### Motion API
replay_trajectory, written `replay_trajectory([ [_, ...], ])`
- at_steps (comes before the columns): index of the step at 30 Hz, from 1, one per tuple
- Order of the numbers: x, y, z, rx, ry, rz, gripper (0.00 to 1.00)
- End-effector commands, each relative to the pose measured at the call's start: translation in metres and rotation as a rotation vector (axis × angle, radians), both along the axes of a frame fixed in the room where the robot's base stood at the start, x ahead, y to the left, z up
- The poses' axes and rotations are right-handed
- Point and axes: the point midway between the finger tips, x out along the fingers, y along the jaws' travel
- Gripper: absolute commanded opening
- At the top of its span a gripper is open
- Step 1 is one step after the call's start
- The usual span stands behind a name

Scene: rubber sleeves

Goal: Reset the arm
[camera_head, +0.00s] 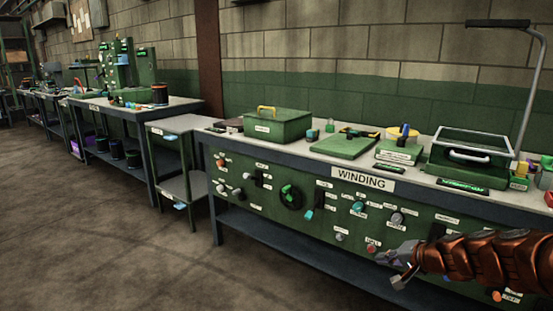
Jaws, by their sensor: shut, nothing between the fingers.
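My arm, with copper-coloured segments, enters from the right edge in the head view. My gripper (392,267) is at its left end, in front of the lower right part of the green control panel (262,208). It is shut and nothing shows between its fingers. My arm hides part of the panel's right side. I cannot tell how far the gripper is from the panel.
A small side table (184,125) and another bench (172,107) stand further left. The floor (75,225) at left is clear.

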Motion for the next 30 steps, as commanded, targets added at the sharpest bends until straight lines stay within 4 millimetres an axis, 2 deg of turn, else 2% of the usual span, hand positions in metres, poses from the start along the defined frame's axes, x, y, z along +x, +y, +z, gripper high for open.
replay_trajectory([
  [1,-0.010,0.026,0.029,-0.021,0.006,0.068,0.00],
  [5,-0.046,0.085,0.071,-0.073,0.044,0.239,0.00],
  [6,-0.060,0.101,0.081,-0.093,0.061,0.291,0.00],
  [9,-0.097,0.135,0.104,-0.145,0.110,0.408,0.00],
  [14,-0.161,0.168,0.134,-0.244,0.205,0.566,0.00],
  [17,-0.204,0.178,0.149,-0.311,0.277,0.646,0.00],
  [20,-0.245,0.179,0.165,-0.384,0.352,0.706,0.00],
  [24,-0.303,0.169,0.186,-0.486,0.474,0.763,0.00],
  [30,-0.372,0.140,0.215,-0.615,0.633,0.783,0.00],
])
